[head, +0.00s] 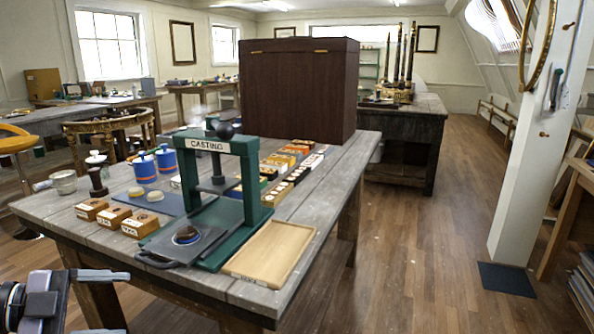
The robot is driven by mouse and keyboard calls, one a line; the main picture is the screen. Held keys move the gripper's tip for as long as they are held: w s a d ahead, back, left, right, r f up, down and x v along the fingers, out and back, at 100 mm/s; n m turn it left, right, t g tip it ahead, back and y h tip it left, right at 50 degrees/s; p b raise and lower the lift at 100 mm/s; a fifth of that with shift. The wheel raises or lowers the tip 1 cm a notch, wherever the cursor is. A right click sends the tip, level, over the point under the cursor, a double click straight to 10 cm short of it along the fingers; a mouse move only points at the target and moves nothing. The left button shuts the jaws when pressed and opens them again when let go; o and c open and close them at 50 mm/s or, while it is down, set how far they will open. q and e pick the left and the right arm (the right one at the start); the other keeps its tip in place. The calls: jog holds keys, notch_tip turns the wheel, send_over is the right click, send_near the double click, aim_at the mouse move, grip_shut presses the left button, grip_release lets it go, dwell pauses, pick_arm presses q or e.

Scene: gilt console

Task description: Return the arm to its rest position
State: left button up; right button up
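My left gripper (100,303) is at the bottom left corner, in front of the near left end of the grey wooden table (240,291). Its two fingers are spread apart with nothing between them, so it is open and empty. It is apart from everything on the table. My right gripper and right arm are not in view. A green press (250,180) labelled CASTING stands at the front of the table. A dark round piece (186,234) sits on the grey plate at its front left.
A shallow wooden tray (270,255) lies right of the press. A white post (540,140) stands at right. The floor (420,250) between is clear.

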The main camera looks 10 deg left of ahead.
pick_arm(q)
jog(key=s+f+n+t+y+p, duration=0.25)
jog(key=f+n+t+y, duration=0.45)
jog(key=f+n, duration=0.7)
jog(key=s+d+f+n+g+y+p, duration=0.1)
jog(key=s+d+f+n+g+y, duration=0.1)
jog(key=s+d+f, duration=0.8)
notch_tip(320, 180, down, 3)
jog(key=shift+s+d+f+n+g+y, duration=0.15)
jog(key=shift+d+n+g+y, duration=0.25)
jog(key=shift+d+n+g, duration=0.65)
jog(key=shift+d, duration=0.15)
